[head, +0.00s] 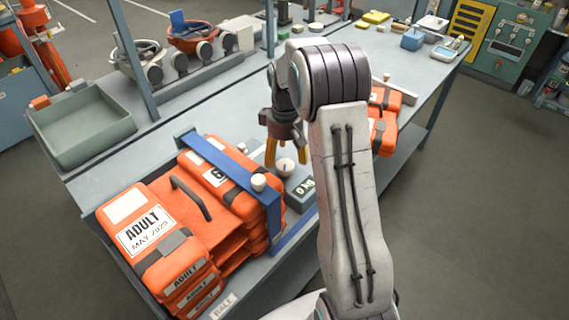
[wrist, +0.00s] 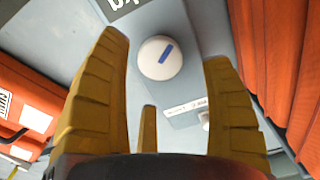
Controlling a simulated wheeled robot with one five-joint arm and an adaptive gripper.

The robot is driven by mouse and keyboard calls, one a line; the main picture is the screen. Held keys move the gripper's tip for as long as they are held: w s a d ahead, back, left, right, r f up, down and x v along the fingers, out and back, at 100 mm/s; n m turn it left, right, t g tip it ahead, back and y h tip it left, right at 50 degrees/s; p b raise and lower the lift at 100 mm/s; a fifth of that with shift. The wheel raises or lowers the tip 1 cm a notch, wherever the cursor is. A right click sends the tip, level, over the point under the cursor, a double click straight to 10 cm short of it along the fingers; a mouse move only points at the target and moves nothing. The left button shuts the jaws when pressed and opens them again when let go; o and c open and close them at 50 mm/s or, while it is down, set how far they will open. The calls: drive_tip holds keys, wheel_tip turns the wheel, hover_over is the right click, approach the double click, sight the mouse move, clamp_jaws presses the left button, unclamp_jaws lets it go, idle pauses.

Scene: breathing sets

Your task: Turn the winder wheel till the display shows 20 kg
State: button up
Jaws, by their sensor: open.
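The winder wheel (head: 285,167) is a round pale knob with a blue mark on its face. It stands on the bench beside the orange sets. In the wrist view the wheel (wrist: 152,66) lies between and beyond my fingertips. The display (head: 302,189) is a dark grey box beside the wheel and appears to read 0 kg; only its edge (wrist: 122,6) shows at the top of the wrist view. My gripper (head: 286,154) is open and empty, pointing down just above the wheel. Its yellow fingers straddle the wheel in the wrist view, with no contact visible.
Orange ADULT cases (head: 160,240) are stacked left of the wheel, near a blue upright frame (head: 275,215). More orange cases (head: 385,125) stand right, partly behind my arm. A green-grey tray (head: 85,130) sits far left. A small labelled plate (wrist: 190,108) lies near the wheel.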

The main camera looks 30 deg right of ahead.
sight(285, 165)
drive_tip(key=shift+f, duration=2)
drive_tip(key=shift+c, duration=0.4)
drive_tip(key=c, duration=1.1)
drive_tip(key=shift+c, duration=0.2)
drive_tip(key=m+b, duration=0.1)
drive_tip(key=m, duration=0.4)
drive_tip(key=shift+f, duration=0.1)
drive_tip(key=m+b, duration=0.1)
drive_tip(key=m, duration=0.4)
drive_tip(key=shift+m, duration=0.3)
